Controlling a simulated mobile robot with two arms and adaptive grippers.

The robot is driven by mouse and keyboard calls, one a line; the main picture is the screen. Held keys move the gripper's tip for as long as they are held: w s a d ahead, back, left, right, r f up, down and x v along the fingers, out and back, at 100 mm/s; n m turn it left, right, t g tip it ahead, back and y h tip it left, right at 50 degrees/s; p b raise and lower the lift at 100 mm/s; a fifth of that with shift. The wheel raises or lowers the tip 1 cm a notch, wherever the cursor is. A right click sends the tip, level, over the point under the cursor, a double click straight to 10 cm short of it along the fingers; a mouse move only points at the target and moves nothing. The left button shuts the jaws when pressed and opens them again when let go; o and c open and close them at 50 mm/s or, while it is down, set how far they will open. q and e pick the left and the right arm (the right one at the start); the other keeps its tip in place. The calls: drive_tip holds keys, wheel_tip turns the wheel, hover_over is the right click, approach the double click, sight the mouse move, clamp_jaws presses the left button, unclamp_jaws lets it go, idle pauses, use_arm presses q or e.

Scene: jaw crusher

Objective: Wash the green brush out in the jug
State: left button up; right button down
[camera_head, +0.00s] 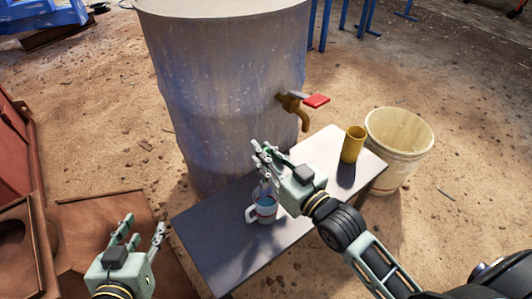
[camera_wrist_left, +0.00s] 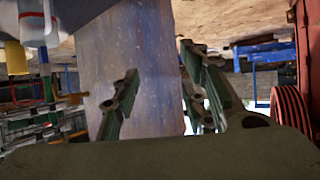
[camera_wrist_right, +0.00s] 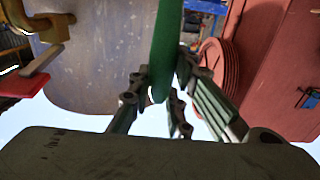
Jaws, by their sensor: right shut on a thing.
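My right gripper (camera_head: 265,160) is shut on the green brush (camera_wrist_right: 166,45), whose green shaft stands between the fingers in the right wrist view. In the head view the gripper and fingers hide most of the brush. The jug (camera_head: 265,210), small and pale with a coloured band and a handle on its left, stands on the dark bench just below my right gripper. I cannot tell whether the brush tip is inside it. My left gripper (camera_head: 143,232) is open and empty at the lower left, away from the bench.
The dark bench (camera_head: 215,250) also carries a yellow cup (camera_head: 353,145) at its far right. A big blue-grey drum (camera_head: 225,90) with a red-handled tap (camera_head: 315,101) stands behind. A pale bucket (camera_head: 410,165) is right of the bench. Rusty red machinery (camera_head: 85,225) is at the left.

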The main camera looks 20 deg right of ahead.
drive_tip(key=shift+f+b, duration=0.35)
drive_tip(key=shift+f, duration=0.45)
drive_tip(key=shift+f+b, duration=0.3)
drive_tip(key=shift+f, duration=0.3)
drive_tip(key=shift+f+b, duration=0.35)
drive_tip(key=shift+f, duration=0.2)
use_arm(q)
drive_tip(key=shift+w+d+r+t+h, duration=1.35)
drive_tip(key=shift+r+t, duration=1.95)
drive_tip(key=shift+r, duration=2.7)
use_arm(e)
drive_tip(key=shift+f+b, duration=0.3)
drive_tip(key=shift+f, duration=0.3)
drive_tip(key=shift+f+b, duration=0.4)
drive_tip(key=shift+f, duration=0.35)
drive_tip(key=shift+f+b, duration=0.3)
drive_tip(key=shift+f, duration=0.3)
drive_tip(key=shift+f+b, duration=0.35)
drive_tip(key=shift+f, duration=0.2)
use_arm(q)
drive_tip(key=s+r+t+h, duration=0.2)
drive_tip(key=s+r+t, duration=0.4)
drive_tip(key=r, duration=0.5)
drive_tip(key=shift+a+r+m+t+b, duration=0.2)
drive_tip(key=shift+r+m+t+b, duration=0.1)
drive_tip(key=shift+t, duration=0.4)
use_arm(e)
drive_tip(key=shift+f, duration=0.65)
